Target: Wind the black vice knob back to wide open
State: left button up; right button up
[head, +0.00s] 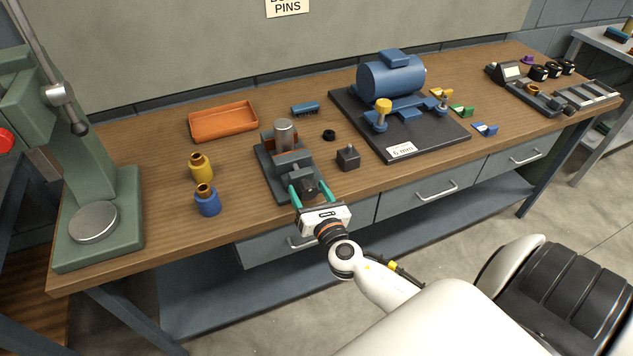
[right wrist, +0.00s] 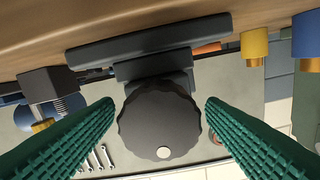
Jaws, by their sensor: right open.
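The black vice knob (head: 309,187) is at the front end of the dark grey vice (head: 269,166), near the bench's front edge. A grey metal cylinder (head: 285,132) stands upright in the vice, by the reddish jaw faces. My right gripper (head: 308,192) is open at the knob, one green finger on each side. In the right wrist view the scalloped knob (right wrist: 160,122) lies between the spread fingers (right wrist: 159,105), with a visible gap on both sides. A small light dot shows on its face. My left gripper is not in view.
A dark cube block (head: 348,158) stands right of the vice. A blue motor (head: 391,78) sits on a black plate to the right. A green press (head: 92,180) occupies the left end.

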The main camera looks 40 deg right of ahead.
jog(key=b+v, duration=0.3)
jog(key=v, duration=0.8)
jog(key=shift+s, duration=0.25)
jog(key=shift+f, duration=0.15)
jog(key=s+f+m+g+y, duration=0.1)
jog(key=s+f+m+g, duration=0.25)
jog(key=f, duration=0.75)
jog(key=s+f+m+g, duration=0.25)
jog(key=f+m, duration=0.25)
jog(key=f, duration=0.6)
jog(key=s+f+m+g+y, duration=0.1)
jog(key=s+f+m+g, duration=0.25)
jog(key=f, duration=0.65)
jog(key=s+a+f+m+g+y, duration=0.1)
jog(key=s+a+f+m+g, duration=0.2)
jog(key=s+f+m, duration=0.5)
jog(key=s+a+f+m+g+y, duration=0.1)
jog(key=s+f+m+g, duration=0.3)
jog(key=s+f+m, duration=0.4)
jog(key=s+a+f, duration=0.1)
jog(key=s, duration=0.5)
jog(key=shift+a+f, duration=0.4)
